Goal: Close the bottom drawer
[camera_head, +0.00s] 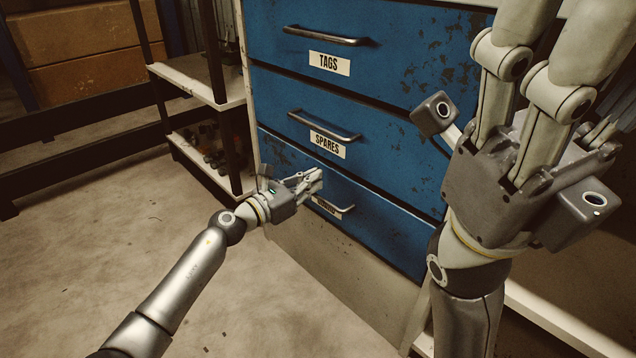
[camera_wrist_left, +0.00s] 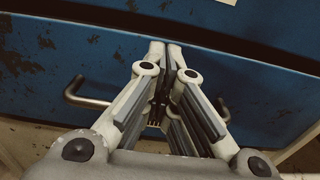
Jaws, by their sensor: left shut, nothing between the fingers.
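The bottom drawer (camera_head: 385,232) is a worn blue front with a metal bar handle, low in the cabinet. My left gripper (camera_head: 318,178) is shut and empty in front of it and partly hides its label and handle. In the left wrist view the gripper's closed fingertips (camera_wrist_left: 168,48) are at the upper edge of the drawer front (camera_wrist_left: 80,62), and a handle (camera_wrist_left: 82,95) shows on both sides of the fingers. I cannot tell if they touch it. A dark seam runs above the drawer. My right gripper (camera_head: 535,85) is large at the right, fingertips cut off.
Above are the blue SPARES drawer (camera_head: 385,150) and TAGS drawer (camera_head: 410,60), both with bar handles. A metal shelf (camera_head: 205,80) with small parts stands left of the cabinet. Cardboard boxes (camera_head: 75,45) sit at the back left. The concrete floor (camera_head: 90,235) at left is clear.

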